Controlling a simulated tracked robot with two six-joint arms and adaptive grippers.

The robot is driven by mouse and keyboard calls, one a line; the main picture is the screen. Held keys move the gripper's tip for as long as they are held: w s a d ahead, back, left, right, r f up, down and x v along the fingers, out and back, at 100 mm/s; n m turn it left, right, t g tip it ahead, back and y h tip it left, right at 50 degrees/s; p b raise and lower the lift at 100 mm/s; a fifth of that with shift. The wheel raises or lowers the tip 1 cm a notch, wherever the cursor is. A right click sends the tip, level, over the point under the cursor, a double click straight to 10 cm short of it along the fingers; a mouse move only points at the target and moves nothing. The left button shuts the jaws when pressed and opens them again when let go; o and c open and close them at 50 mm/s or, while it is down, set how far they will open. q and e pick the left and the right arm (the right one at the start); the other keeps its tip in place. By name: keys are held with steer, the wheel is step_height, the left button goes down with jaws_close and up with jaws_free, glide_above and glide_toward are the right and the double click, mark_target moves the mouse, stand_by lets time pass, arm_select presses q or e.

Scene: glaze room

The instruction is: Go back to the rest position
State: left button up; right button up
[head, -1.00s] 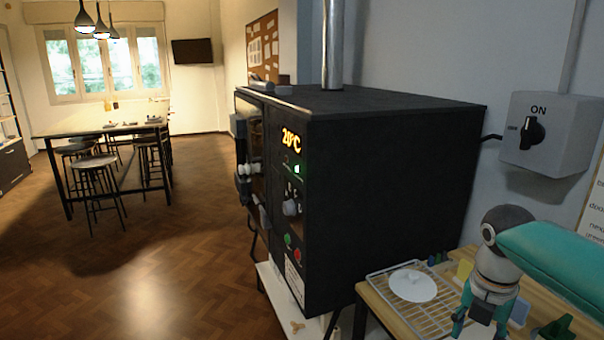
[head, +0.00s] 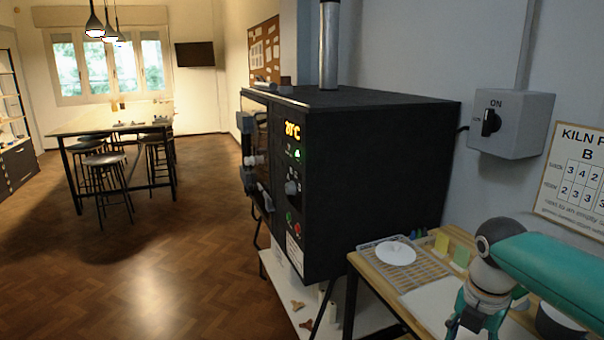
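My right arm comes in from the right in teal and grey, with its gripper (head: 472,322) hanging down at the bottom edge of the head view. It is in front of the wooden side table (head: 360,262), over or near its front part. The fingertips are cut off by the picture edge, so I cannot see whether they are apart or together. No held thing shows. My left gripper and arm are not in view.
A black kiln (head: 375,180) reading 20°C stands left of the side table. On the table are a wire rack (head: 425,268), a white disc (head: 396,254) and small coloured cards. A switch box (head: 512,122) hangs on the wall. Open wood floor (head: 150,280) lies left.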

steer(key=a+f+m+y, duration=0.1)
steer(key=a+f+m, duration=0.2)
steer(key=f, duration=0.5)
steer(key=s+a+f+m+y, duration=0.1)
steer(key=a+f+m, duration=0.3)
steer(key=f, duration=0.3)
steer(key=a+f+m+y, duration=0.1)
steer(key=a+f+m, duration=0.2)
steer(key=f, duration=0.5)
steer(key=s+a+f+m, duration=0.3)
steer(key=s+f+m, duration=0.4)
steer(key=s+m, duration=0.2)
steer(key=s+a+f+m+y, duration=0.1)
steer(key=s+a+f+m, duration=0.3)
steer(key=s+f+m, duration=0.4)
steer(key=shift+s+f+m+y, duration=0.3)
steer(key=shift+s+m, duration=0.15)
steer(key=shift+m, duration=0.15)
steer(key=shift+c, duration=1)
